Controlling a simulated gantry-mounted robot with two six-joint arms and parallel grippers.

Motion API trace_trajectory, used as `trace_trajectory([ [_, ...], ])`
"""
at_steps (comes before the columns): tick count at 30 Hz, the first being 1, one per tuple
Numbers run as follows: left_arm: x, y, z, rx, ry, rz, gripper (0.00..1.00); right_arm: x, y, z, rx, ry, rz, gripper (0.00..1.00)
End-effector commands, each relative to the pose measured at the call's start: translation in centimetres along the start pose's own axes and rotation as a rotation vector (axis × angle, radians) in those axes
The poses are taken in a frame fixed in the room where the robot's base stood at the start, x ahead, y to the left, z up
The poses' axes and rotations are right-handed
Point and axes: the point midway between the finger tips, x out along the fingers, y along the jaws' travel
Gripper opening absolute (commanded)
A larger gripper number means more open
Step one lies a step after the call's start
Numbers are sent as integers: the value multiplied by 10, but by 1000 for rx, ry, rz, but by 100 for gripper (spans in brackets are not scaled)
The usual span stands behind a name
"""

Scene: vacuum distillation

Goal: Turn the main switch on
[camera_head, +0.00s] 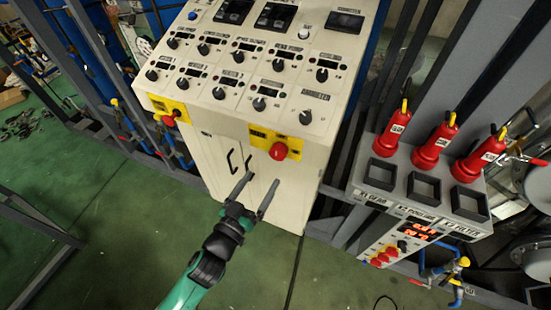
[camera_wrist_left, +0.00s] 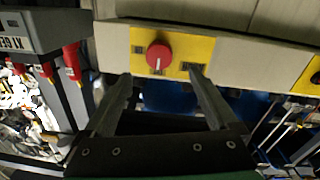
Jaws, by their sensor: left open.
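A red knob (camera_head: 278,151) on a yellow plate (camera_head: 262,133) sits at the front lower right of the cream control cabinet. A second red knob (camera_head: 169,120) on a yellow plate is at the cabinet's front left. I cannot read which is the main switch. My left gripper (camera_head: 262,180) is open and empty, just below the right knob and in front of the cabinet doors. In the left wrist view, the red knob (camera_wrist_left: 158,54) lies ahead, between the lines of the open fingers (camera_wrist_left: 160,75), with no visible contact. My right gripper is out of view.
The cabinet's sloped panel (camera_head: 215,95) carries several black knobs and displays. To the right, a grey stand (camera_head: 425,190) holds red cylinders with yellow tops. Pipes and frames line both sides. The green floor (camera_head: 110,230) at the lower left is mostly clear.

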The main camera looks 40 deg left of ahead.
Motion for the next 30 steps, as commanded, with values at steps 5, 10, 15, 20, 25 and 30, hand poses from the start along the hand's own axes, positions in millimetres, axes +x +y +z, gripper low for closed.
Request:
trace_trajectory([
  [5, 41, 0, -4, 0, 3, -2, 92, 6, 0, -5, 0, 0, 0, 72],
  [10, 76, 0, -2, 0, 3, -1, 92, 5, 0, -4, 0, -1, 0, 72],
  [15, 93, 0, -1, 0, 2, 0, 92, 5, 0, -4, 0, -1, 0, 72],
  [20, 96, 0, -1, 0, 1, 0, 92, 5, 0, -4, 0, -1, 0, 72],
  [25, 95, 0, -1, 0, 1, 0, 83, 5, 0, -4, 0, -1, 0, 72],
  [30, 95, 0, -1, 0, 1, 0, 53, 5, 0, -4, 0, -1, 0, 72],
])
